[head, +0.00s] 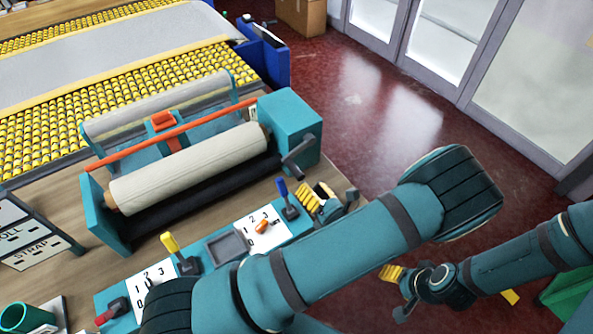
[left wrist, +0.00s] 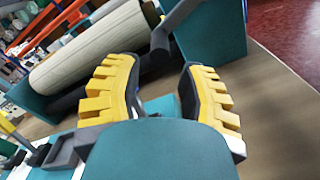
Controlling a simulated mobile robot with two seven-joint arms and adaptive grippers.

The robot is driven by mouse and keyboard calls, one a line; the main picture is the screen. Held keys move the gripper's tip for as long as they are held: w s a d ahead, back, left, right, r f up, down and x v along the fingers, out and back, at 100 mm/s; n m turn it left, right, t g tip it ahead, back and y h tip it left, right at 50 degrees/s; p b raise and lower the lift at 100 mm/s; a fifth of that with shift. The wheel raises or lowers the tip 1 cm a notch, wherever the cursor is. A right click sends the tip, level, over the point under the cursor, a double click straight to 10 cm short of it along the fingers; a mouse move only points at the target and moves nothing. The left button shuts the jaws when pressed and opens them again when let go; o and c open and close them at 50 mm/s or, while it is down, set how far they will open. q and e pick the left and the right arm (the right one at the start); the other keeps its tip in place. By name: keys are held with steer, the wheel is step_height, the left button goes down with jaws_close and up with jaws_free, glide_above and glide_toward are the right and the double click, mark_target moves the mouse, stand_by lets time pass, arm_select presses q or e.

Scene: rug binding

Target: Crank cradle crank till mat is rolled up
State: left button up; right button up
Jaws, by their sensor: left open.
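The teal cradle (head: 106,222) stands on the wooden table and bears a thick cream mat roll (head: 190,168). Its dark crank (head: 298,155) sticks out from the teal end box (head: 290,122) at the right end. My left gripper (head: 330,193) is open and empty, just in front of the crank and apart from it. In the left wrist view the yellow-padded fingers (left wrist: 160,85) are spread, with the crank (left wrist: 160,48) beyond them and the mat roll (left wrist: 88,48) to the upper left. My right gripper (head: 400,288) is off to the right over the floor, partly hidden; its jaws are unclear.
A teal control panel (head: 218,228) with a blue lever (head: 287,198), a yellow lever (head: 178,252) and number plates lies in front of the cradle. A yellow roller conveyor (head: 40,125) runs behind. A teal cup (head: 27,318) stands front left. Open red floor lies right.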

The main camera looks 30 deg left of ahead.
mark_target(287, 160)
arm_select(q)
steer(key=x, duration=0.7)
steer(key=shift+w+a, duration=0.15)
jaws_close()
